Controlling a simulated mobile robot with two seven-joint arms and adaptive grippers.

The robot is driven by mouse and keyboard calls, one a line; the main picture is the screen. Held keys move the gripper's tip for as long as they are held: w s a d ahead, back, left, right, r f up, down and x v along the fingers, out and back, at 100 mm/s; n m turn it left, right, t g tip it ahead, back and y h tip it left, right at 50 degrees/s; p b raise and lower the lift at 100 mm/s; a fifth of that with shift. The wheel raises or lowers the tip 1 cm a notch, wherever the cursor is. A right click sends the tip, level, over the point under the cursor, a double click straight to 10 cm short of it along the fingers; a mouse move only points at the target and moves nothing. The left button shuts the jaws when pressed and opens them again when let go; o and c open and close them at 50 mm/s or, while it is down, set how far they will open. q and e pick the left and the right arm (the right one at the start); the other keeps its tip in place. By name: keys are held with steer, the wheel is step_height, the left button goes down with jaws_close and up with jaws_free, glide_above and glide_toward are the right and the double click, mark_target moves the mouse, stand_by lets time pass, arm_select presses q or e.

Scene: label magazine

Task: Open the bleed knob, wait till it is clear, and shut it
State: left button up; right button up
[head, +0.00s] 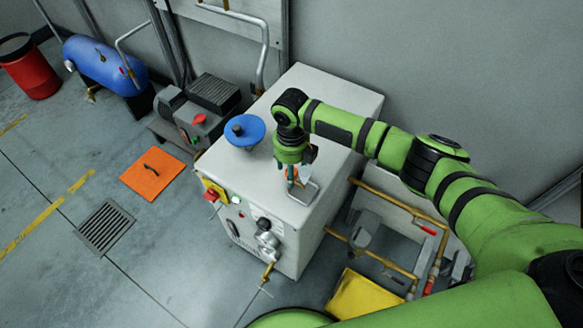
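My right gripper (294,182) points down over the top front right of a pale cabinet (228,172). Its fingers are small here, and an orange-red piece shows at them; I cannot tell whether they grip it. A small metal bracket (305,191) sits right beside the fingertips. Which part is the bleed knob is not clear; it may be hidden at the gripper. A grey valve fitting (266,240) with a brass spout is on the cabinet's front. My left gripper is not in view.
A yellow switch box (213,190) is on the cabinet's front edge. Brass pipes (372,252) and a yellow bin (356,296) are to its right. An orange floor plate (152,173), a drain grate (105,227) and a blue tank (103,65) lie left. The left floor is largely clear.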

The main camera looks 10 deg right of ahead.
step_height(320, 180, up, 12)
stand_by(0.4)
steer(key=shift+f, duration=0.1)
